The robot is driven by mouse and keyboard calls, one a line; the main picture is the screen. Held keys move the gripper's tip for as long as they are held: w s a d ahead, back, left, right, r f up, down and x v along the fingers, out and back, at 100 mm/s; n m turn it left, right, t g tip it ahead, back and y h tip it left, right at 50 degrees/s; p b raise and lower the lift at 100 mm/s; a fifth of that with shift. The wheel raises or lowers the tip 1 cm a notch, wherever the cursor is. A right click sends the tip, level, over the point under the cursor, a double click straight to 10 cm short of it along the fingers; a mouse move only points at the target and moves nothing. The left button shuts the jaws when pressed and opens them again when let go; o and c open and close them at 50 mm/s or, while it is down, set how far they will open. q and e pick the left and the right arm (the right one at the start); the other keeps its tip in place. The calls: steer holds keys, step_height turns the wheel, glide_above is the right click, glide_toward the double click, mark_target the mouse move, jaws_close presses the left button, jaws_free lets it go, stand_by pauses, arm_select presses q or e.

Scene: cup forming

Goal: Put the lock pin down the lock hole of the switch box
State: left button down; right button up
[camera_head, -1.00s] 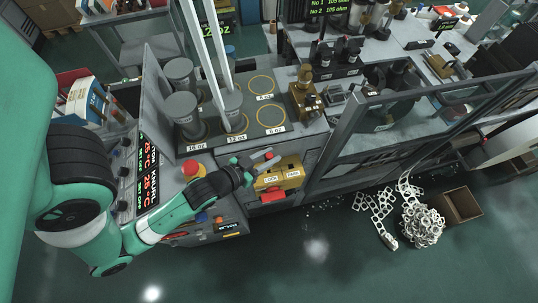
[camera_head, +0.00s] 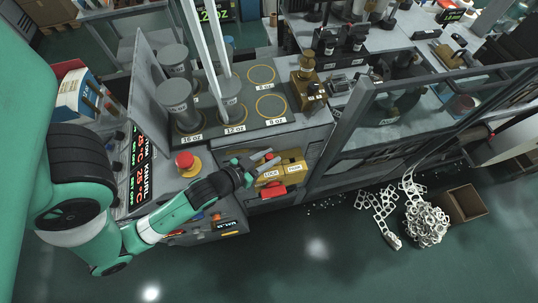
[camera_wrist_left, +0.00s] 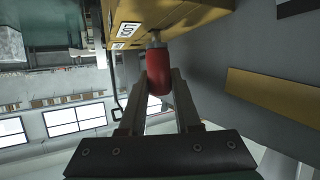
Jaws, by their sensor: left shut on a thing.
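The yellow switch box (camera_head: 291,170), with a LOCK label, is mounted on the side of the grey machine. A red part (camera_head: 272,192) shows at its lower front. My left gripper (camera_head: 264,158) is at the box's upper left. In the left wrist view, my left gripper (camera_wrist_left: 160,78) is shut on the red grip of the lock pin (camera_wrist_left: 158,74). The pin's metal shaft points up to the yellow box (camera_wrist_left: 180,17), beside the LOCK label. I cannot tell whether its tip is inside the hole, which is hidden. My right gripper is not in view.
A red emergency button (camera_head: 187,163) stands on the panel left of the box. Grey cylinders (camera_head: 177,97) stand on the machine's top above. A metal frame post (camera_head: 338,135) rises to the right. Open floor (camera_head: 317,248) lies below, with a cardboard box (camera_head: 464,202) further right.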

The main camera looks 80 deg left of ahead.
arm_select(q)
steer(key=shift+f, duration=0.1)
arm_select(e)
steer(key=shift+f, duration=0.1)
arm_select(q)
steer(key=c, duration=0.5)
jaws_free()
steer(key=shift+c, duration=0.2)
